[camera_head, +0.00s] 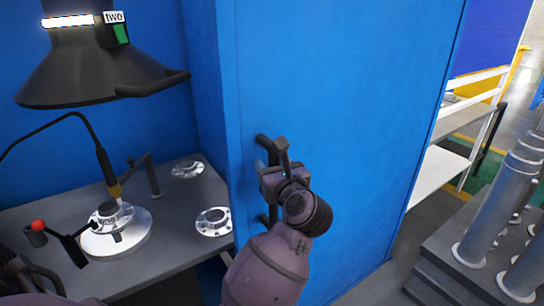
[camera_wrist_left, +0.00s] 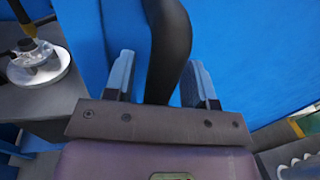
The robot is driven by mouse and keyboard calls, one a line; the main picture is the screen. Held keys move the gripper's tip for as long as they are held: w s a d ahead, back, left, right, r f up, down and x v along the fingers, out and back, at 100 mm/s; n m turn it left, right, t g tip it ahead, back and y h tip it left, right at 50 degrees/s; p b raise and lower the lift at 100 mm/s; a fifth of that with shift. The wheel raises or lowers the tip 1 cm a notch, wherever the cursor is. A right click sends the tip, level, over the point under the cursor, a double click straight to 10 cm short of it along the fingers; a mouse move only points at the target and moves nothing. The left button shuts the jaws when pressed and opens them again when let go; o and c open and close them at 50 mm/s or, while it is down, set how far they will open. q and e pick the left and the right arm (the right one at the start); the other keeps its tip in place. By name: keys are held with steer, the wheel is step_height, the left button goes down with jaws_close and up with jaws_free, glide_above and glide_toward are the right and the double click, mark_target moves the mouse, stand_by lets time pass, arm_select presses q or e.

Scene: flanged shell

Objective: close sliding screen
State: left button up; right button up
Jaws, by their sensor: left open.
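The sliding screen (camera_head: 335,95) is a tall blue panel in the middle of the head view, standing to the right of the workbench. A black bar handle (camera_head: 265,142) is fixed upright near its left edge. My left gripper (camera_head: 277,160) is at the handle and hides its middle part. In the left wrist view the black handle (camera_wrist_left: 170,35) passes between the two fingers of my open left gripper (camera_wrist_left: 160,75). One finger is on each side of it, and I cannot tell whether they touch it. My right gripper is not in view.
The grey workbench (camera_head: 185,225) on the left holds metal flanges (camera_head: 214,221) and a round fixture (camera_head: 115,232). A black hood (camera_head: 95,70) hangs above it. Grey cylinders (camera_head: 490,205) stand on a stepped base at the right, before a white shelf (camera_head: 440,172).

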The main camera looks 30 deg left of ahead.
arm_select(q)
steer(key=shift+w+a, duration=0.2)
steer(key=shift+a, duration=0.15)
jaws_close()
stand_by(0.4)
